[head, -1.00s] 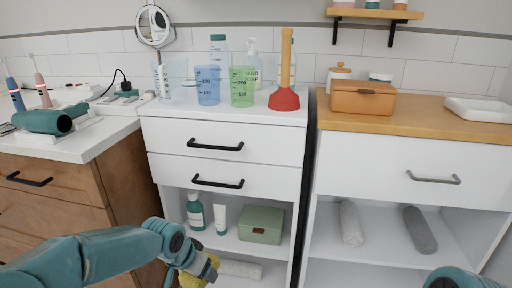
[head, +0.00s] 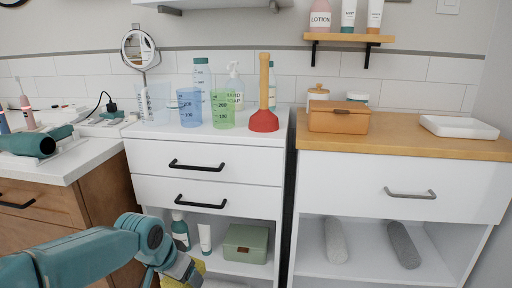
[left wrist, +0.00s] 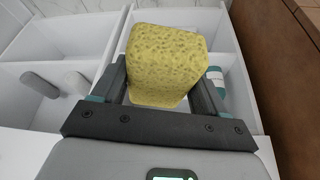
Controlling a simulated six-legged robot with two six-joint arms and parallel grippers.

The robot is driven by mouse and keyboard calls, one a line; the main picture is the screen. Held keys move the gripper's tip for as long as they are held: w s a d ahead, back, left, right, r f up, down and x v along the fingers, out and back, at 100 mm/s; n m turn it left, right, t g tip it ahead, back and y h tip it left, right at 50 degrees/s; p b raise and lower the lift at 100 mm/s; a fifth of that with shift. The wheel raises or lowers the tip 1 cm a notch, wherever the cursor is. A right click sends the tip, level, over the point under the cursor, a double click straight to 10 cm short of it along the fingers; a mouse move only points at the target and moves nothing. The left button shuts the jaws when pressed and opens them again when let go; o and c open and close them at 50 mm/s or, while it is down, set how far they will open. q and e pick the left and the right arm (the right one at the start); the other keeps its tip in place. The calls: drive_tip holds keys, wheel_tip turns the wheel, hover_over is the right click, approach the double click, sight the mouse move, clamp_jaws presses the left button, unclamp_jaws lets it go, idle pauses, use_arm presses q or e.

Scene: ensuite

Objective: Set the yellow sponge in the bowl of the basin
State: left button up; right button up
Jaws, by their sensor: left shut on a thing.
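The yellow sponge (left wrist: 165,60) is between the two fingers of my left gripper (left wrist: 163,92) in the left wrist view, and the gripper is shut on it. In the head view the sponge (head: 184,273) shows at the bottom edge, partly hidden by my left gripper (head: 180,270), in front of the white cabinet's lower shelves. No basin shows in these frames. My right gripper is not in view.
A white cabinet (head: 245,189) holds cups, bottles and a red plunger (head: 264,121) on top. A wood-topped cabinet (head: 392,184) stands to its right with a brown box (head: 338,119) and a white tray (head: 458,127). A counter (head: 90,155) with a teal hair dryer (head: 35,141) is at left.

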use_arm(q)
drive_tip(key=shift+n, duration=0.4)
drive_tip(key=s, duration=0.2)
drive_tip(key=s+a, duration=0.1)
drive_tip(key=shift+s+a+r, duration=0.1)
drive_tip(key=shift+s+r, duration=0.15)
drive_tip(key=shift+s, duration=0.15)
drive_tip(key=s+a+f+n+y, duration=0.1)
drive_tip(key=s+f+n, duration=0.1)
drive_tip(key=s+n, duration=0.1)
wheel_tip(320, 180, up, 30)
drive_tip(key=r+p, duration=0.1)
drive_tip(key=p, duration=3.3)
hover_over(172, 286)
drive_tip(key=s+a, duration=0.1)
drive_tip(key=s, duration=0.4)
drive_tip(key=shift+s+a+f+n+y, duration=0.1)
drive_tip(key=shift+f+n+y, duration=0.15)
drive_tip(key=shift+n+y, duration=0.15)
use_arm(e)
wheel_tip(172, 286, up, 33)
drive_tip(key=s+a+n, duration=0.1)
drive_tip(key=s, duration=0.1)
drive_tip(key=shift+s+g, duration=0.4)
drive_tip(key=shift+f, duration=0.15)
